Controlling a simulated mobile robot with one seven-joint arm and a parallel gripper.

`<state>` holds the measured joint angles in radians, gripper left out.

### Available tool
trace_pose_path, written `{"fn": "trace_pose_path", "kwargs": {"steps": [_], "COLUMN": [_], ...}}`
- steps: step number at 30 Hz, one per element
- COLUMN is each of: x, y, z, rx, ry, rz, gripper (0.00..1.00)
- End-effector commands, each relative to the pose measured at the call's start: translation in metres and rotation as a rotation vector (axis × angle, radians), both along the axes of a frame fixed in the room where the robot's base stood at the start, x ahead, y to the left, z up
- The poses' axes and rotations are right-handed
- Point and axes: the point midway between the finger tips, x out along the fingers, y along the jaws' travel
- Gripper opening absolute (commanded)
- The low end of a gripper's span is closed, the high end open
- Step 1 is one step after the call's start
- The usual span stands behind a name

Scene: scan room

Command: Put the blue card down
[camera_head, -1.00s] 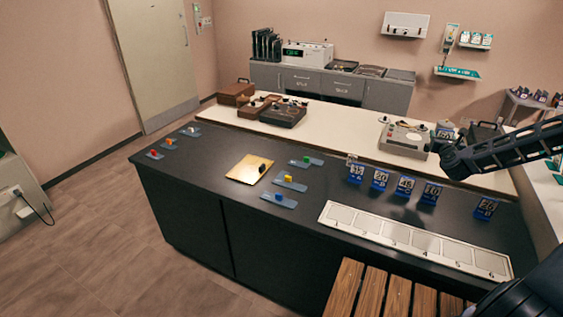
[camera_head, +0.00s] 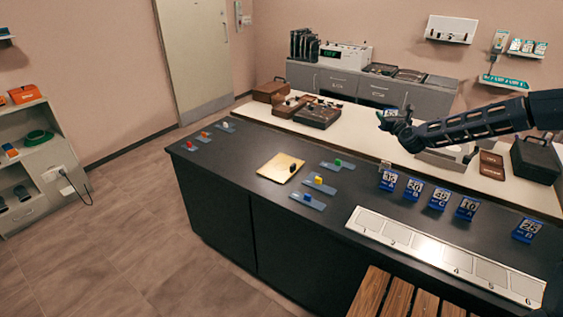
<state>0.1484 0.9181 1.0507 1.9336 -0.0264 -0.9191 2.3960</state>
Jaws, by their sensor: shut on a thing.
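My gripper (camera_head: 386,118) is in the air above the back edge of the dark counter. It is shut on a small card (camera_head: 391,112) that looks blue-green with light marks; its print is too small to read. Several blue number cards stand upright in a row on the dark counter, among them one marked 20 (camera_head: 414,188), one marked 10 (camera_head: 466,208) and one marked 25 (camera_head: 528,230). A wider gap lies between the last two. In front of the row is a pale strip (camera_head: 352,222) with numbered empty squares.
A gold plate (camera_head: 276,168) with a dark piece lies mid-counter, beside blue slides with coloured blocks (camera_head: 318,181). Wooden boxes (camera_head: 317,116) stand on the pale back counter (camera_head: 356,140). A dark case (camera_head: 537,158) is at right. The counter's left part has free room.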

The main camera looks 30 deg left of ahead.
Motion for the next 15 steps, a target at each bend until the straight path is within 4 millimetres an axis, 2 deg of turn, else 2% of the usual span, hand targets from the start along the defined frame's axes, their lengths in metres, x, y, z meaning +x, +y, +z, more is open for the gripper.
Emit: {"fn": "trace_pose_path", "kwargs": {"steps": [1,3,8,15], "x": [-0.006,-0.013,-0.035,-0.078], "y": [0.022,0.049,0.111,0.201], "z": [0.002,0.003,0.007,0.011], "rx": [0.001,0.001,0.001,0.002], "ry": [-0.002,-0.001,0.0,-0.001], "rz": [0.027,0.063,0.144,0.265], "gripper": [0.32,0.32,0.32,0.32]}}
